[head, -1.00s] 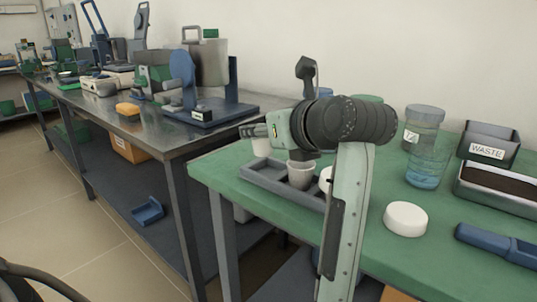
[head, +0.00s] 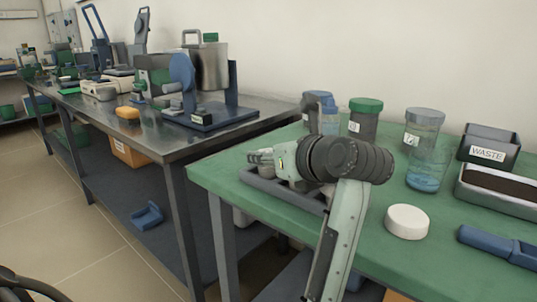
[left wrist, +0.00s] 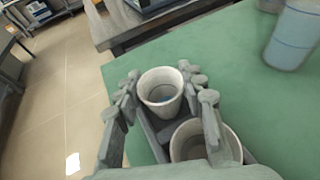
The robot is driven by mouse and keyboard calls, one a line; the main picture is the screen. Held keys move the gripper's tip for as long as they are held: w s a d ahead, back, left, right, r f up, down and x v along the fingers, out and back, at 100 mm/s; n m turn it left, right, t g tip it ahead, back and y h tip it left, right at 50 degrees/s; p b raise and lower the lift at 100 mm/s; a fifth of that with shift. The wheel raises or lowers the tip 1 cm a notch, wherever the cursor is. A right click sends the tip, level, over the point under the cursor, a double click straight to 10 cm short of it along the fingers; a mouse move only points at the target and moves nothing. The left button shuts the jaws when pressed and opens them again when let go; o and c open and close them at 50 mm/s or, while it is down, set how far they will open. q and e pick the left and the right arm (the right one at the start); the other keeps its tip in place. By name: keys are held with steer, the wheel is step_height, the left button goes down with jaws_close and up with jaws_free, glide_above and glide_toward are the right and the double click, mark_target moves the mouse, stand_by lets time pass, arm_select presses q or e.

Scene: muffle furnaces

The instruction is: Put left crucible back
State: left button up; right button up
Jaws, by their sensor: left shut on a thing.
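My left gripper (head: 262,157) is over the left end of the grey tray (head: 283,194) on the green table. In the left wrist view its fingers (left wrist: 160,92) are shut on a pale, open-topped crucible (left wrist: 160,86), which is upright. A second crucible (left wrist: 193,138) stands close beside it, nearer the wrist camera and partly covered by a finger. In the head view my wrist and arm hide most of the crucibles. I cannot tell whether the held crucible's base touches the tray.
A white round lid (head: 406,221), a beaker with blue liquid (head: 427,170), jars (head: 363,119), a waste bin (head: 488,148) and a blue tool (head: 498,244) lie to the right. A metal bench (head: 150,128) stands left, past the table's edge.

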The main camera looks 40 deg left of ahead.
arm_select(q)
steer(key=shift+f, duration=0.1)
steer(key=o, duration=1.2)
arm_select(e)
steer(key=shift+w+a+r+t, duration=0.15)
steer(key=shift+a+r+t, duration=0.2)
steer(key=shift+r, duration=0.2)
arm_select(q)
steer(key=shift+s+d+r, duration=0.1)
steer(key=shift+d+r, duration=0.2)
steer(key=shift+d, duration=0.1)
steer(key=v, duration=1)
steer(key=shift+s+d+r, duration=0.2)
steer(key=shift+s+d, duration=0.1)
steer(key=shift+d, duration=0.2)
arm_select(e)
steer(key=shift+s+d+f+g+h, duration=0.15)
steer(key=shift+s+d+f+g, duration=0.1)
steer(key=shift+d+f+g, duration=0.3)
steer(key=shift+s+d+f+g+h, duration=0.2)
steer(key=shift+d+f, duration=0.15)
steer(key=shift+f, duration=0.35)
